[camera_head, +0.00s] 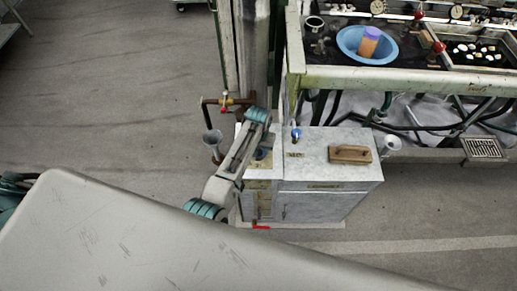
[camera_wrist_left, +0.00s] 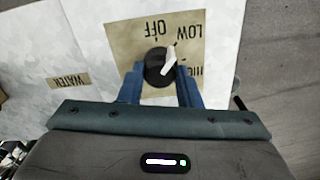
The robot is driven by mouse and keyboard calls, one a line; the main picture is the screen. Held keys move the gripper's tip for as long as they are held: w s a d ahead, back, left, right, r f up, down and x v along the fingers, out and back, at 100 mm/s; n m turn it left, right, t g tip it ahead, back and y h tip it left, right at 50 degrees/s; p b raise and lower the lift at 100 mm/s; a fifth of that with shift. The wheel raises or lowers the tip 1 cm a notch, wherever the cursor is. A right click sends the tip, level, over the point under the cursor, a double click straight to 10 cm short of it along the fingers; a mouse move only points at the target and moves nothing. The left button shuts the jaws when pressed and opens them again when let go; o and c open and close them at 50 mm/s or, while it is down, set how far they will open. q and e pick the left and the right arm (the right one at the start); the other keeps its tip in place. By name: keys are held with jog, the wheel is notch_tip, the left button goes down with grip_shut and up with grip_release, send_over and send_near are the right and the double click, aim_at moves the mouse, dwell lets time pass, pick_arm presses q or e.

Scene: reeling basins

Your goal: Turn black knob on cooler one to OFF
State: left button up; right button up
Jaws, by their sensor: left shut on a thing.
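The black knob (camera_wrist_left: 157,68) with a white pointer sits on a tan plate (camera_wrist_left: 122,38) in the left wrist view. The plate's markings appear upside down: OFF above the knob, LOW at upper right and a partly hidden one at right. The pointer slants up and right, between OFF and LOW. My left gripper (camera_wrist_left: 161,76) has its blue fingers on both sides of the knob, shut on it. In the head view, the pale cooler (camera_head: 327,196) stands on the floor, and my left arm hides the knob. My right gripper is not in view.
A wooden-handled block (camera_head: 350,154) and a blue-topped valve (camera_head: 296,134) are on the cooler's top. The basin bench (camera_head: 400,80) with a blue bowl (camera_head: 346,40) is behind. Open floor lies left.

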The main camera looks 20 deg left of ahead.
pick_arm(q)
jog(key=n+p, duration=0.2)
jog(key=n, duration=0.2)
jog(key=shift+r+p, duration=0.15)
jog(key=shift+p, duration=0.15)
jog(key=shift+n+p, duration=0.5)
jog(key=shift+n, duration=0.6)
jog(key=shift+n+p, duration=0.3)
jog(key=shift+n, duration=0.5)
jog(key=o, duration=1)
jog(key=shift+c, duration=0.2)
